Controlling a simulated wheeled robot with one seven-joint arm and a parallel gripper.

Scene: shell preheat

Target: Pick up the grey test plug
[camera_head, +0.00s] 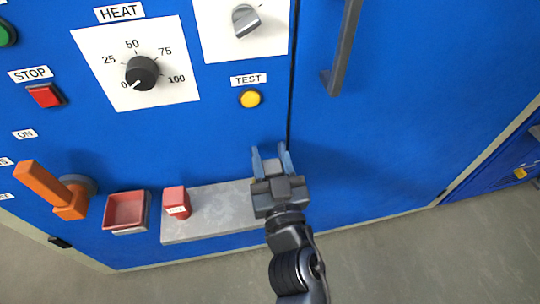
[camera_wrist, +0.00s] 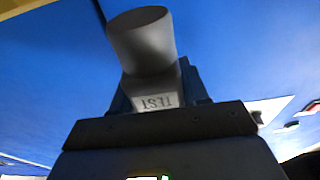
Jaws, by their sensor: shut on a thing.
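My gripper (camera_head: 272,158) is in front of the blue cabinet, at the right end of the grey ledge in the head view. Its two fingers are shut on the grey test plug (camera_head: 272,168), of which only a little shows between them. In the wrist view the plug (camera_wrist: 142,42) is large and clear. It has a round dark grey end and a block body with a "TEST" label that reads upside down. The fingers hide the body's sides. I cannot tell from the head view how far the plug is from the ledge.
A red labelled block (camera_head: 175,202) stands on the left part of the grey ledge (camera_head: 222,207). Left of it are a red tray (camera_head: 125,211) and an orange lever (camera_head: 50,189). A yellow button (camera_head: 250,98) and a dark door handle (camera_head: 343,45) are above.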

